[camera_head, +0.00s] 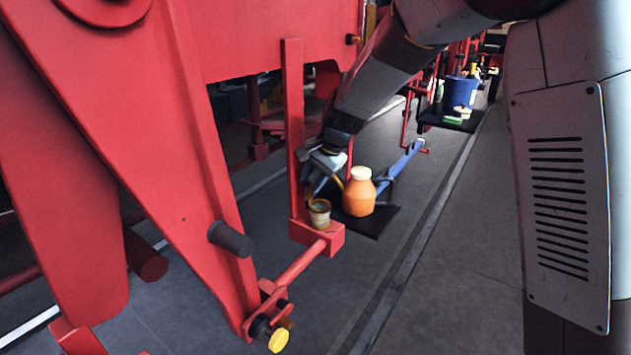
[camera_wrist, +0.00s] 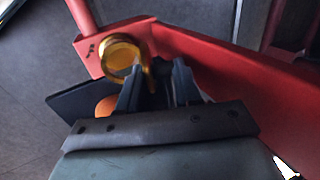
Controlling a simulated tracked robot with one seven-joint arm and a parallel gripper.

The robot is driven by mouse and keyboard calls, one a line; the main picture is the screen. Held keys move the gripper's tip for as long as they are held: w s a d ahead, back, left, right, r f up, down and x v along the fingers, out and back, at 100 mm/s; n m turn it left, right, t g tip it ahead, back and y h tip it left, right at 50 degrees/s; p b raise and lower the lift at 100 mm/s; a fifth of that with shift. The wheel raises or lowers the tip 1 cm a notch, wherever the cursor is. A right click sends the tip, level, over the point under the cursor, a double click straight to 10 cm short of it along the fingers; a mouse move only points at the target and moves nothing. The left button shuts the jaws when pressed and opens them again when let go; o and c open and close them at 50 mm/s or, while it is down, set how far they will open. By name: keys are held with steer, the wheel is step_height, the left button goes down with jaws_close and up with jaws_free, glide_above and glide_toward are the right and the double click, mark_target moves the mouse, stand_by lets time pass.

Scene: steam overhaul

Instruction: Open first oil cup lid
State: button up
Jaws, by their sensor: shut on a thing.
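The first oil cup (camera_head: 319,213) is a small brass-coloured cup standing on the red bracket at the foot of a red upright. In the wrist view the cup (camera_wrist: 121,56) is a round golden ring with an amber inside, just beyond my fingers. My gripper (camera_head: 318,188) comes down from above right, close over the cup. In the wrist view my gripper (camera_wrist: 155,80) has its dark fingers around a thin golden piece at the cup's near right edge, which seems to be the lid. The fingers hide most of this piece, so I cannot tell its angle.
An orange bottle with a cream cap (camera_head: 359,192) stands on a black mat (camera_head: 376,222) right beside the cup. A red rod (camera_head: 300,264) runs from the bracket towards the front. A blue bucket (camera_head: 460,92) stands farther back. The grey floor at right is clear.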

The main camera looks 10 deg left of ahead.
steer(key=shift+a+h, duration=0.3)
steer(key=shift+a, duration=0.05)
steer(key=shift+w, duration=0.1)
steer(key=o, duration=0.9)
steer(key=shift+d, duration=0.15)
steer(key=shift+s+d+f+y, duration=0.15)
steer(key=shift+d+y, duration=0.15)
steer(key=shift+y, duration=0.2)
steer(key=shift+s+d+r+y, duration=0.15)
steer(key=shift+d+y, duration=0.1)
steer(key=shift+y, duration=0.25)
steer(key=shift+d+f+t+y, duration=0.15)
steer(key=shift+d+t+y, duration=0.15)
steer(key=shift+t, duration=0.1)
steer(key=v, duration=1.3)
steer(key=shift+s+r, duration=0.15)
steer(key=shift+r, duration=0.2)
